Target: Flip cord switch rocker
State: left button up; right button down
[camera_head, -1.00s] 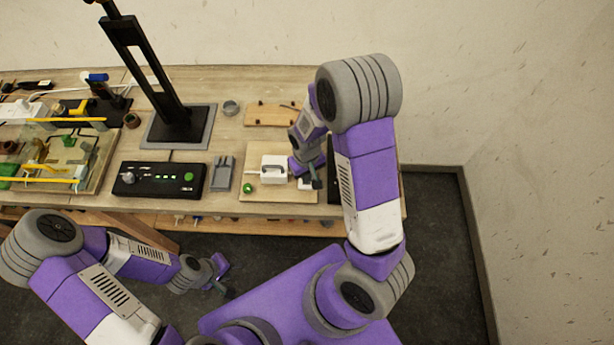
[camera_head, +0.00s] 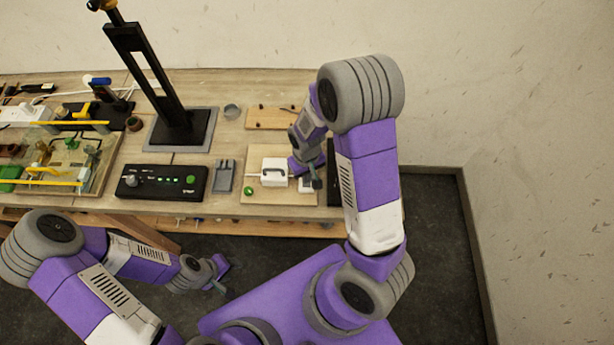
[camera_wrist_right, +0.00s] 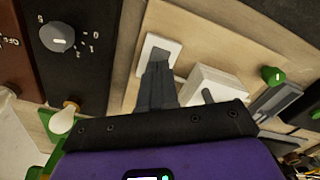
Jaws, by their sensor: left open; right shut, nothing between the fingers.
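My right gripper (camera_head: 316,183) is shut and empty, pointing down over the right part of a light wooden board (camera_head: 257,198). In the right wrist view its fingertips (camera_wrist_right: 157,68) overlap the near part of a small white switch-like plate (camera_wrist_right: 163,46); I cannot tell whether they touch it. The plate also shows in the head view (camera_head: 304,187), partly hidden by the gripper. The rocker's position cannot be made out. A white box (camera_head: 274,173) with a dark handle stands beside it on the board. My left gripper (camera_head: 226,291) is open and empty, low in front of the table.
A green knob (camera_head: 249,191) sits on the board. To the left are a grey holder (camera_head: 224,175), a black control box (camera_head: 160,182) and a tall black lamp stand (camera_head: 150,70). A dark panel (camera_head: 334,187) lies right of the board, close to my right arm.

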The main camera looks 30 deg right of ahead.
pick_arm(q)
notch_tip(320, 180, up, 4)
jog(key=p, duration=0.3)
jog(key=shift+f, duration=0.25)
pick_arm(e)
notch_tip(320, 180, up, 4)
jog(key=shift+r, duration=0.1)
pick_arm(q)
jog(key=shift+s, duration=0.1)
pick_arm(e)
jog(key=shift+s, duration=0.1)
